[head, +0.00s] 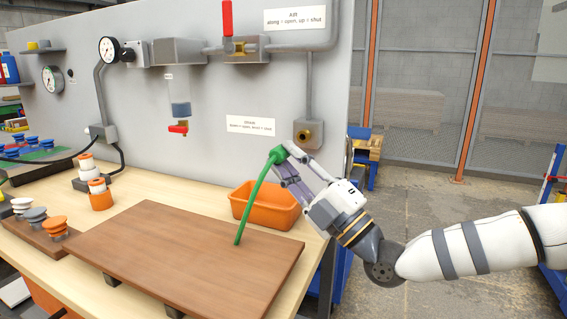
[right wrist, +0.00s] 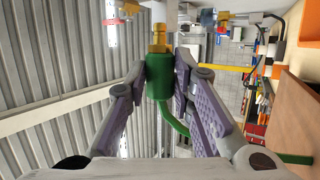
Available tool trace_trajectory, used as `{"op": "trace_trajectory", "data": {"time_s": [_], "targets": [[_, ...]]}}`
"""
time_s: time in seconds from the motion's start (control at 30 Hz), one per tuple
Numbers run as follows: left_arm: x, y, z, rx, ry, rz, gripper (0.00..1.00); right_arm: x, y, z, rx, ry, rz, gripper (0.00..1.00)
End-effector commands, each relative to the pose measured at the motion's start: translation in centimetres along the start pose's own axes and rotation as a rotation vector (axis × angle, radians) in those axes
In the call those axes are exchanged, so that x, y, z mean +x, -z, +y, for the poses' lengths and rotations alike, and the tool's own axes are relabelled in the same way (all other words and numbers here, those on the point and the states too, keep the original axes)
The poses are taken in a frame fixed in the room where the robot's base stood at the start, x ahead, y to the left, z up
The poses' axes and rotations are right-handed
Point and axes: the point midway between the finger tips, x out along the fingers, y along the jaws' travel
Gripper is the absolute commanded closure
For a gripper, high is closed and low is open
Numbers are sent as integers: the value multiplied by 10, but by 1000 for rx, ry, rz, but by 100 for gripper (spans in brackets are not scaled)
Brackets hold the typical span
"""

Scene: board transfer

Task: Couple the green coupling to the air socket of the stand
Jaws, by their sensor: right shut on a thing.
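The green coupling (head: 276,155) is held in the fingers of my right gripper (head: 284,164), in front of the panel. In the right wrist view the coupling (right wrist: 159,76) sits between the fingers, with a brass end (right wrist: 159,40) pointing away from the gripper. Its green hose (head: 253,205) runs down to the wooden board. The air socket (head: 304,134) is a brass fitting in a grey block low on the stand's panel (head: 340,90), at its right. In the head view the coupling appears left of and below the socket, apart from it. My left gripper is not in view.
An orange bin (head: 264,211) stands below the coupling. A brown board (head: 165,262) covers the bench front. Jars and small parts crowd the left.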

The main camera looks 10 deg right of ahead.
Motion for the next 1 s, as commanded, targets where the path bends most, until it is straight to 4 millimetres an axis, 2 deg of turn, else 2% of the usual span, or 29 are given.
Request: {"op": "trace_trajectory", "data": {"time_s": [0.3, 0.7, 1.0], "targets": [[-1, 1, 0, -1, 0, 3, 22, 0, 0, 1, -2, 3, 3, 100], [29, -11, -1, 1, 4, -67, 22, 9, -45, -5, 0, 8, 1, 100], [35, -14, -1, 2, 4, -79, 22, 14, -56, 0, -1, 5, 3, 100]]}}
